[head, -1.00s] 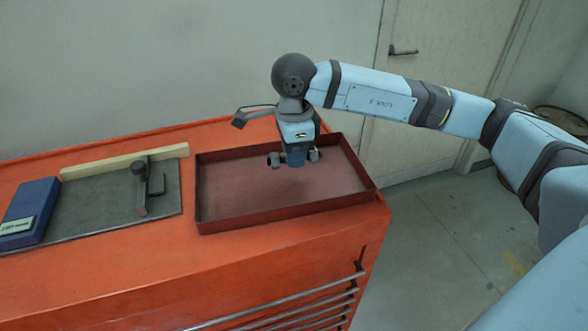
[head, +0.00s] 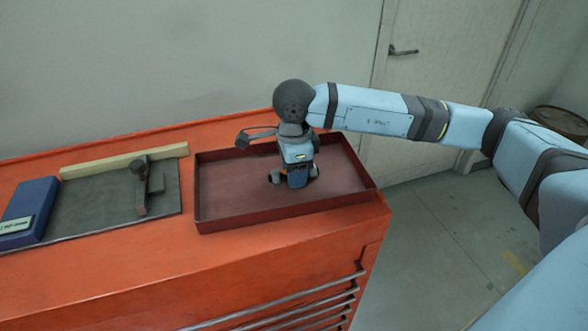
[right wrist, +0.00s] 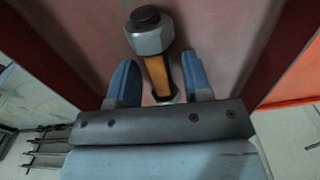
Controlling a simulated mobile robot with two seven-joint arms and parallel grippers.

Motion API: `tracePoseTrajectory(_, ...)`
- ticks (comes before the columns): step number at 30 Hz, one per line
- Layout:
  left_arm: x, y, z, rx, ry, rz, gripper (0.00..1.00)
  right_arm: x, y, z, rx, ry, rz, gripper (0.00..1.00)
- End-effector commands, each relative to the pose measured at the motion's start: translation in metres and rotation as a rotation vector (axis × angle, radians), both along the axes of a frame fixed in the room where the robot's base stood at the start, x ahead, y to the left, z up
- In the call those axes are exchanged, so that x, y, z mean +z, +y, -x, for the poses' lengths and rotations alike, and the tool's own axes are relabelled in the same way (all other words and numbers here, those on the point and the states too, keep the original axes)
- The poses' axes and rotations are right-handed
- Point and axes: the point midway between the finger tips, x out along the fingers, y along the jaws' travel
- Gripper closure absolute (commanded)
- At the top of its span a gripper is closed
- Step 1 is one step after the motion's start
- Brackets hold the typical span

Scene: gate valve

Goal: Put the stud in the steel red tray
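The red steel tray (head: 225,197) lies on the orange cabinet in the head view, and its floor and walls show in the right wrist view (right wrist: 75,18). My right gripper (head: 293,181) points down inside the tray. In the right wrist view its two blue fingers (right wrist: 160,82) are apart. The stud (right wrist: 157,72), with an orange shank, a grey hex nut and a dark end, is between the fingers, with a gap showing on each side. In the head view the gripper hides the stud. My left gripper is not in view.
A dark mat (head: 105,203) left of the tray bears a blue box (head: 28,208), a wooden strip (head: 125,161) and a dark upright fixture (head: 141,188). The cabinet's top (head: 180,250) in front is clear. A door stands behind.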

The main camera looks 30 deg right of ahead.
Motion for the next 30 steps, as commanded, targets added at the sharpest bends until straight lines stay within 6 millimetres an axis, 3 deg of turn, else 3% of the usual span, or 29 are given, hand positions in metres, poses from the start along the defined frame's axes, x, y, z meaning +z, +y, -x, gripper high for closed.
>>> tracePoseTrajectory(9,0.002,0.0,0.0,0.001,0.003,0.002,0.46,0.01,0.0,-0.001,0.0,-0.002,0.0,0.55)
tracePoseTrajectory(21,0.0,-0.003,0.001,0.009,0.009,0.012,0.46,0.093,0.0,-0.001,0.0,-0.005,-0.002,0.55)
tracePoseTrajectory(30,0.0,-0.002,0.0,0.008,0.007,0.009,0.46,0.122,0.0,0.0,0.0,0.0,0.0,0.55)
